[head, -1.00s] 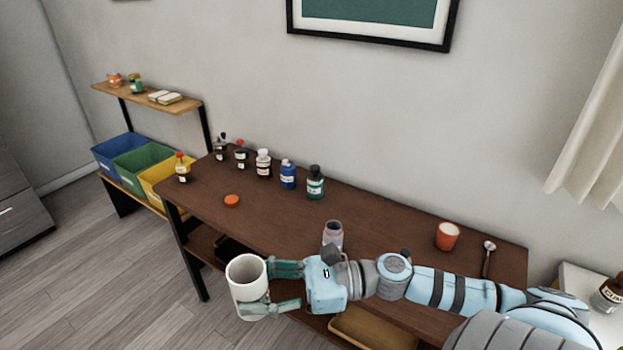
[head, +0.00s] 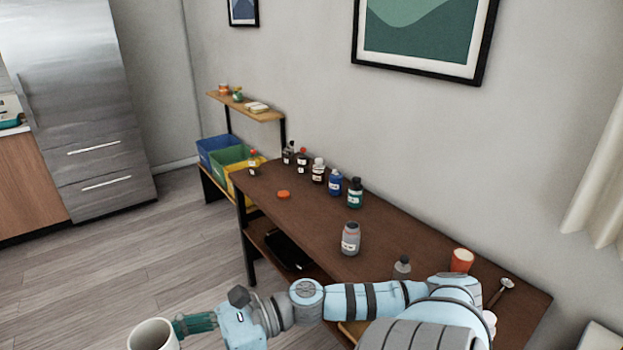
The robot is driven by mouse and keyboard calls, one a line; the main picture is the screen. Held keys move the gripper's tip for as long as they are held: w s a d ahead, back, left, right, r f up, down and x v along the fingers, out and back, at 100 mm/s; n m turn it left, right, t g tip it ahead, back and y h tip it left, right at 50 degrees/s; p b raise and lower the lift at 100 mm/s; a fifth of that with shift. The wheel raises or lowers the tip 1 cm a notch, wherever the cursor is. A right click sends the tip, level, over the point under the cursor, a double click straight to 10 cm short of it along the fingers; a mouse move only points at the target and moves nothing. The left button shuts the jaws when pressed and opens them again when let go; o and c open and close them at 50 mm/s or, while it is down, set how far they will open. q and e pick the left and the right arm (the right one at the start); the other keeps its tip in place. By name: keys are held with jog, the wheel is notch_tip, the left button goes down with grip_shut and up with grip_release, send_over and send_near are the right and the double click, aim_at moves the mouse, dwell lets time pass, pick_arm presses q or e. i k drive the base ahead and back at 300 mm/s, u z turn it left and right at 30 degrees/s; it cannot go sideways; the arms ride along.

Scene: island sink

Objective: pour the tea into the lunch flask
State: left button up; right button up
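A white mug (head: 150,337) is held in front of the table at the bottom left, cut off by the picture's lower edge. My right gripper (head: 178,335) is shut on the mug's side; one finger is visible and the other is mostly out of frame. Whether tea is in the mug is not clear. A grey, labelled wide-mouthed container (head: 350,239), probably the lunch flask, stands upright and apart from the gripper near the table's front edge. An orange round lid (head: 283,194) lies farther left on the table. My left gripper is not in view.
Several small bottles (head: 336,183) line the back of the brown table (head: 300,213). A grey bottle (head: 402,267), an orange cup (head: 461,261) and a spoon-like utensil (head: 500,292) are at the right, near my arm. Coloured bins (head: 218,150) stand beyond the table. The floor at left is clear.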

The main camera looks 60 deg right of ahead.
aim_at(352, 232)
jog(key=z, duration=0.1)
jog(key=k, duration=0.2)
jog(key=u, duration=0.3)
jog(key=i, duration=1.4)
jog(key=z, duration=1.35)
jog(key=i, duration=0.9)
jog(key=z, duration=1.3)
jog(key=i, duration=0.2)
jog(key=z, duration=0.1)
